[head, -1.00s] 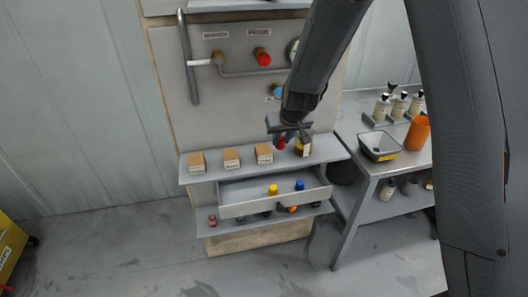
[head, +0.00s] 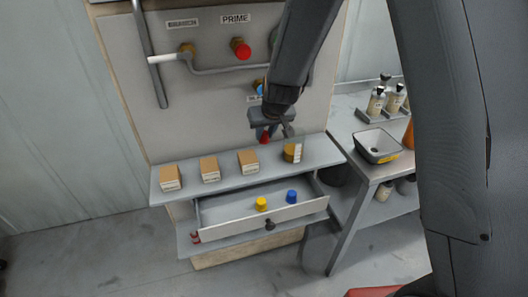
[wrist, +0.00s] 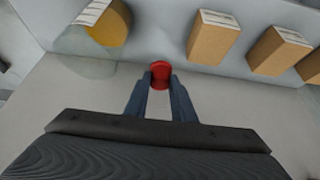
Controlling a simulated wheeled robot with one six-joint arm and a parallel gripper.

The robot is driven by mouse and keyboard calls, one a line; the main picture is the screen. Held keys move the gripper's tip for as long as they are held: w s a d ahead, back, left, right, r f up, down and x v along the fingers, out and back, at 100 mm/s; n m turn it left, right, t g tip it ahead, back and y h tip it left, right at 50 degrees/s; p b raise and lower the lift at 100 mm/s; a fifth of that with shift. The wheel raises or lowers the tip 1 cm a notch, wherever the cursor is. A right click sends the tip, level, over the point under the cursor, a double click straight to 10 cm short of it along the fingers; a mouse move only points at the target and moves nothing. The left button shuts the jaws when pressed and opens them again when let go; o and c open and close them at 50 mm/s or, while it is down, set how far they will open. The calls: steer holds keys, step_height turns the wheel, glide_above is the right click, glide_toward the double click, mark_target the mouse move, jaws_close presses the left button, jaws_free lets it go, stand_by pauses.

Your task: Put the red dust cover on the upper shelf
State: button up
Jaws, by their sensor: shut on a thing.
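The red dust cover (head: 265,137) is between the fingers of my gripper (head: 270,130), over the right part of the upper shelf (head: 222,182). In the wrist view the red cover (wrist: 160,72) shows at the tips of the two dark fingers (wrist: 160,82), which are shut on it. It is close to the line where the shelf meets the back panel. I cannot tell whether it touches the shelf. The cover is small and partly hidden by the gripper in the head view.
Several cardboard boxes (head: 210,169) stand along the shelf to the left. An amber jar (head: 293,153) stands close by on the right. Below, an open drawer (head: 228,217) holds a yellow cap (head: 261,204) and a blue cap (head: 292,196). Pipes and a red valve knob (head: 240,47) are above.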

steer(key=shift+f+b, duration=2.65)
steer(key=shift+f, duration=0.15)
steer(key=shift+f, duration=0.2)
steer(key=o, duration=1)
steer(key=p+v, duration=0.7)
steer(key=v, duration=0.5)
steer(key=s+d+r+m+g, duration=0.2)
steer(key=s+d+r, duration=0.1)
steer(key=s+d, duration=0.7)
steer(key=s+d+r+m+g+h, duration=0.1)
steer(key=s+d+h, duration=0.1)
steer(key=s+d, duration=0.55)
steer(key=shift+g, duration=0.7)
steer(key=f+b, duration=0.2)
steer(key=f, duration=0.1)
steer(key=s+a+f+b, duration=0.1)
steer(key=f+b, duration=0.5)
steer(key=shift+s+a+f, duration=0.1)
steer(key=shift+s+a, duration=0.1)
steer(key=shift+a, duration=0.05)
